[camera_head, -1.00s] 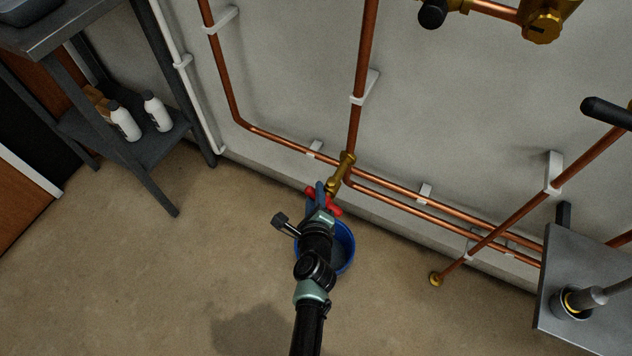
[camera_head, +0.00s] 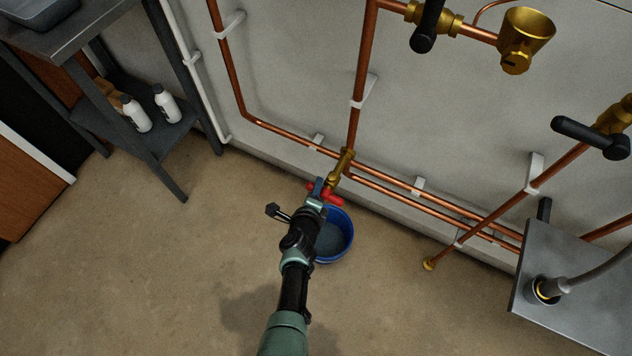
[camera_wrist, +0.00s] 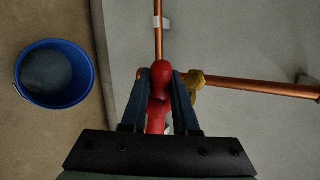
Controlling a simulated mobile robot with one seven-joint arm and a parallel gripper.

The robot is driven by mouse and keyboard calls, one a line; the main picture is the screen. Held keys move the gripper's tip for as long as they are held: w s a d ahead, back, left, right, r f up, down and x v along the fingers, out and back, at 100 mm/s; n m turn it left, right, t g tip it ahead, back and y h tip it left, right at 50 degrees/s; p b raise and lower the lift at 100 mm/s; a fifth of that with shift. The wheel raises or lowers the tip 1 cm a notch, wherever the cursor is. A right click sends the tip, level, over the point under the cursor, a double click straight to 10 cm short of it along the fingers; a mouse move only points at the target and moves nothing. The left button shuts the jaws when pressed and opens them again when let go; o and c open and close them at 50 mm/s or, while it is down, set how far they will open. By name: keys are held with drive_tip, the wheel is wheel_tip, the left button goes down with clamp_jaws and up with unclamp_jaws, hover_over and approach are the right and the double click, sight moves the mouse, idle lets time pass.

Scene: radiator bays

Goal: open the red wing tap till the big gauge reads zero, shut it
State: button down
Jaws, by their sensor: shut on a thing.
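The red wing tap (camera_head: 329,196) sits on a brass fitting (camera_head: 341,168) low on the wall, at the copper pipe junction. My gripper (camera_head: 319,187) is at the tap, its fingers shut on the red wing. In the wrist view, the red wing (camera_wrist: 160,85) stands between the two blue-grey fingers of my gripper (camera_wrist: 160,90), with the brass fitting (camera_wrist: 193,80) just behind it. A blue bucket (camera_head: 344,250) stands on the floor below the tap, and its inside looks grey-blue. It also shows in the wrist view (camera_wrist: 91,76). I see no big gauge in these views.
Copper pipes (camera_head: 420,204) run along the wall in white clips. Black-handled valves (camera_head: 427,25) are higher up. A dark shelf (camera_head: 150,135) with white bottles is at left, a grey metal platform (camera_head: 590,290) at right. The floor in front is clear.

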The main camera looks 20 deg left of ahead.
drive_tip(key=shift+d+f+n+h+p, duration=0.1)
drive_tip(key=shift+f+n+h+p, duration=0.15)
drive_tip(key=shift+n+h+p, duration=0.35)
idle(0.4)
drive_tip(key=c, duration=0.7)
unclamp_jaws()
drive_tip(key=shift+s+r+p, duration=0.45)
drive_tip(key=shift+p, duration=0.35)
drive_tip(key=p+v, duration=1)
drive_tip(key=v, duration=0.1)
drive_tip(key=shift+s+d+r, duration=0.1)
drive_tip(key=shift+s+r, duration=0.1)
drive_tip(key=shift+s, duration=0.1)
